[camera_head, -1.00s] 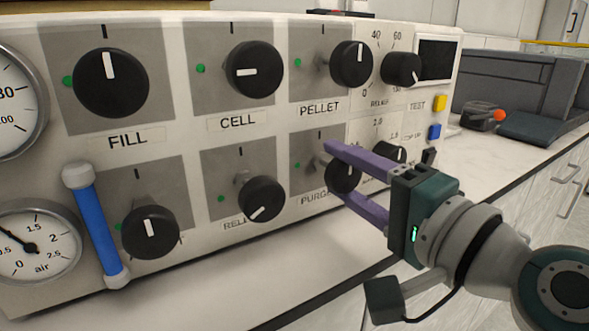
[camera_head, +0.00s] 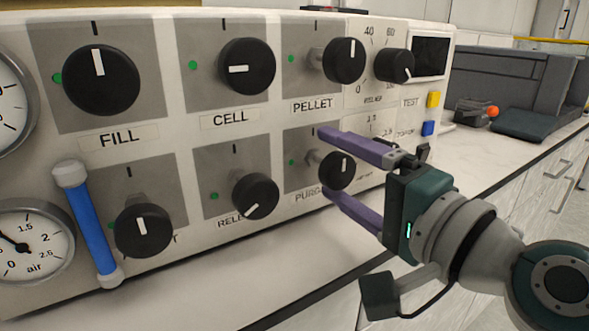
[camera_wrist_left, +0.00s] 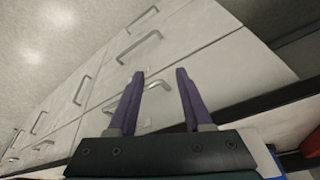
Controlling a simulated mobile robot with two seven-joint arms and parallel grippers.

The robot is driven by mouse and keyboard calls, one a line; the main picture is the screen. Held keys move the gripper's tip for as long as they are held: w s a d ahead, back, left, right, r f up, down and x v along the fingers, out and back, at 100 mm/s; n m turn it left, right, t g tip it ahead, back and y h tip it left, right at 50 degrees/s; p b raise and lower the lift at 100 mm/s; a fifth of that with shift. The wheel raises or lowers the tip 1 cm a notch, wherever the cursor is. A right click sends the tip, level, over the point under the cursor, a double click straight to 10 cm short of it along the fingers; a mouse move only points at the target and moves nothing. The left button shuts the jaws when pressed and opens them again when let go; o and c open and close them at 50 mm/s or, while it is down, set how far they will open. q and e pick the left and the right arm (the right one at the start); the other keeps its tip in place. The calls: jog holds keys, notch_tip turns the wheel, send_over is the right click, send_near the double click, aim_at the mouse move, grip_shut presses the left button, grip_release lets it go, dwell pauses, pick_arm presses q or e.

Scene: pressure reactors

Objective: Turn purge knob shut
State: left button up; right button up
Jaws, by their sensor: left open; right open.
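The purge knob (camera_head: 337,170) is a round black knob with a white pointer mark that stands close to upright. It sits in the lower row of the panel, with a green dot at its left and a black tick above. The lower finger hides the end of its "PURGE" label. My right gripper (camera_head: 323,163) is open, one purple finger above the knob and one below, with a visible gap to it on both sides. My left gripper (camera_wrist_left: 160,74) is open and empty in the left wrist view, over white drawer fronts.
The pellet knob (camera_head: 343,60) is above and the release knob (camera_head: 255,196) is to the left. A relief knob (camera_head: 395,65), yellow button (camera_head: 433,99) and blue button (camera_head: 428,128) are at the right. White counter (camera_head: 270,275) is free in front of the panel.

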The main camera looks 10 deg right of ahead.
jog(key=b+v, duration=0.1)
jog(key=v, duration=0.8)
jog(key=shift+s+d, duration=0.15)
jog(key=shift+s, duration=0.2)
jog(key=shift+s+r, duration=0.1)
